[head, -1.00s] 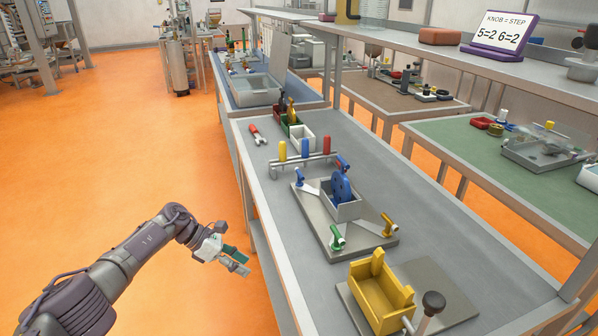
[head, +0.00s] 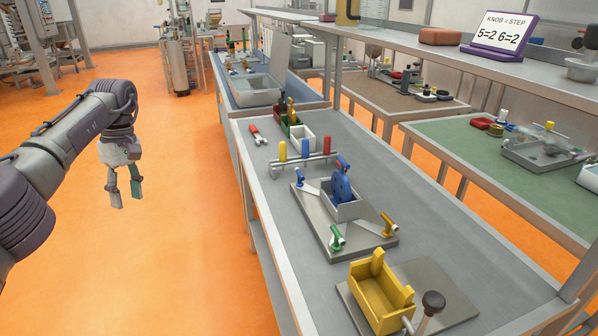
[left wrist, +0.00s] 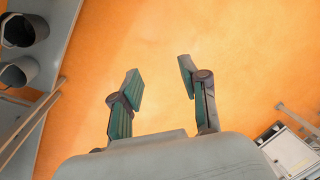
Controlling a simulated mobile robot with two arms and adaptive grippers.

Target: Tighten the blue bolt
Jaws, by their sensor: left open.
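A grey plate (head: 327,222) on the long bench bears a box (head: 347,211) with a blue wheel (head: 342,187) in it. A small blue bolt-like piece (head: 299,176) stands at the plate's far left corner, with a green one (head: 337,239) and a yellow one (head: 388,226) at nearer corners. Another blue part shows above the wheel; I cannot tell which blue piece is the bolt. My left gripper (head: 127,198) is open and empty, pointing down over the orange floor, well left of the bench. In the left wrist view its fingers (left wrist: 160,76) are spread over bare floor. My right gripper is not in view.
A rack (head: 303,160) holds yellow, blue and red handled tools beyond the plate. A red-handled tool (head: 256,134) lies farther back. A yellow box (head: 381,296) and a black knob (head: 433,302) are at the near end. The bench's left edge borders open floor.

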